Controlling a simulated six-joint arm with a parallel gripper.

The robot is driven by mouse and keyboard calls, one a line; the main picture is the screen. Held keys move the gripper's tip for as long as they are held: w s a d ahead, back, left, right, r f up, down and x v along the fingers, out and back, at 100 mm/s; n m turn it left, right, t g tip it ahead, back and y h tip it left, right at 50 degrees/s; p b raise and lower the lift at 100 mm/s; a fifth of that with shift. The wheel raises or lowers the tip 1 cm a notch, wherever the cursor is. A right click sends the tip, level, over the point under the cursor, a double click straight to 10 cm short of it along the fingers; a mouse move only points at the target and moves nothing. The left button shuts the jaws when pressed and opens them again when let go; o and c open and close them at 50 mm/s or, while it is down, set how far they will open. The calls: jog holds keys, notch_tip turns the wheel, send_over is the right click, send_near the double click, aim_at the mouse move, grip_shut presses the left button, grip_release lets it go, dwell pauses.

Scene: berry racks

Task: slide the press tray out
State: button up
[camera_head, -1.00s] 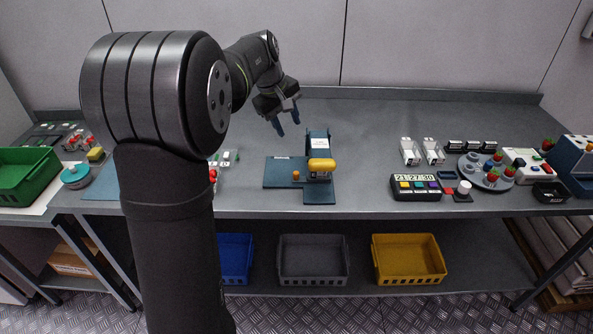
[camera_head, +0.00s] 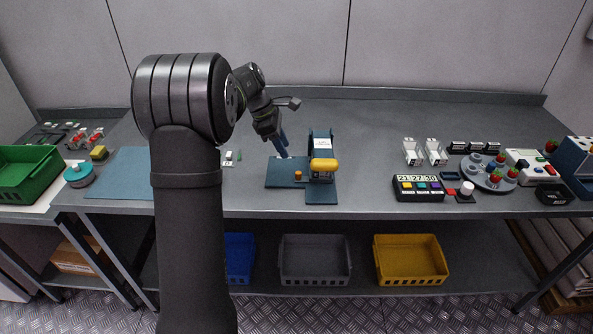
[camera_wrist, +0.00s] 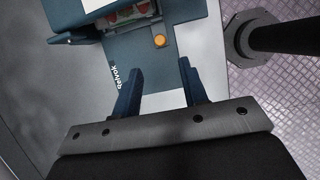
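The press (camera_head: 322,143) is a dark blue block with a thick yellow handle, standing mid-bench. A flat blue plate (camera_head: 281,180) extends left from it and carries a small orange knob (camera_head: 297,175). In the wrist view, the knob (camera_wrist: 160,40) stands on the blue plate (camera_wrist: 140,55), and red berries (camera_wrist: 127,14) show in a frame inside the press. Where the tray ends and the base begins is unclear. My gripper (camera_head: 283,147) points down behind the plate. In the wrist view its two blue fingers (camera_wrist: 158,78) are apart, with nothing between them, short of the knob.
A button box with a display (camera_head: 418,188) and a round plate of berries (camera_head: 487,172) are to the right. A blue mat (camera_head: 125,175) and green crate (camera_head: 28,173) are left. Bins stand on the shelf below. The bench between the press and button box is clear.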

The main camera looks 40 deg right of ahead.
aim_at(297, 172)
jog(key=x, duration=1)
jog(key=shift+s+d+f, duration=0.1)
jog(key=shift+f, duration=0.2)
grip_shut()
